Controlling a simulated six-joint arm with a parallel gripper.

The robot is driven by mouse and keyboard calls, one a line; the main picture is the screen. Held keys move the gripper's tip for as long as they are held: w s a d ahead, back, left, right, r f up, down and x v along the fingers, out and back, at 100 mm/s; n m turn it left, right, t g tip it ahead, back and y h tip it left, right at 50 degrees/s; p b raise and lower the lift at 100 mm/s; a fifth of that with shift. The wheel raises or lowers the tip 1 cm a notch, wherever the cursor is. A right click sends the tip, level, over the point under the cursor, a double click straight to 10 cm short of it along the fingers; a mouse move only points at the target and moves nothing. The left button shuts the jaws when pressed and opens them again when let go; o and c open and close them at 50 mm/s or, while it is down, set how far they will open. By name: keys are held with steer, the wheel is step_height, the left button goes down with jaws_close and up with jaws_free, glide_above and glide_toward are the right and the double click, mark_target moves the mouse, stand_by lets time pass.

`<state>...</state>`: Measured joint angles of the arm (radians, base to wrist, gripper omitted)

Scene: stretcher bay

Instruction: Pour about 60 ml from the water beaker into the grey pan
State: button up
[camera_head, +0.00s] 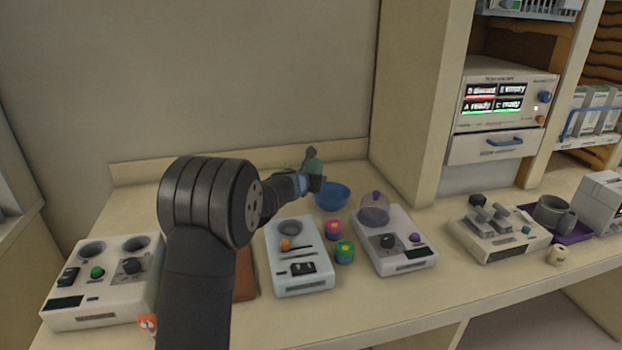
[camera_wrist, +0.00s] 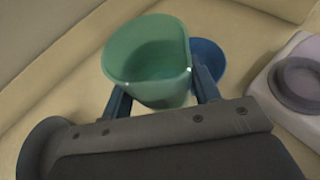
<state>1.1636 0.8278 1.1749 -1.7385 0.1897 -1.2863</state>
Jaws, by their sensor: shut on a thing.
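My gripper (camera_head: 303,182) is shut on a green beaker (camera_head: 314,168) above the back of the counter. The wrist view shows the beaker (camera_wrist: 148,60) between the two fingers (camera_wrist: 160,98), its open mouth facing the camera. I cannot tell its water level or exact tilt. A grey round pan (camera_head: 290,228) sits on top of the white device in the middle, below and left of the beaker. A dark grey dish (camera_wrist: 298,84) on a white device shows at the right of the wrist view; I cannot tell whether it is the same pan.
A pink jar (camera_head: 334,229) and a green jar (camera_head: 345,251) stand between the devices. Another white device (camera_head: 105,283) is at left. A tall cabinet post rises behind.

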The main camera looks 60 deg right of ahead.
mark_target(314, 161)
steer(key=shift+r, duration=0.15)
steer(key=shift+r, duration=2.3)
steer(key=shift+w+r, duration=0.15)
steer(key=w+a, duration=0.7)
steer(key=w, duration=0.5)
steer(key=w+a, duration=0.7)
steer(key=w, duration=0.6)
steer(key=w+a, duration=0.7)
steer(key=w, duration=0.5)
step_height(314, 161, down, 12)
steer(key=shift+r, duration=0.15)
steer(key=shift+s+d+r, duration=0.1)
steer(key=shift+s, duration=0.05)
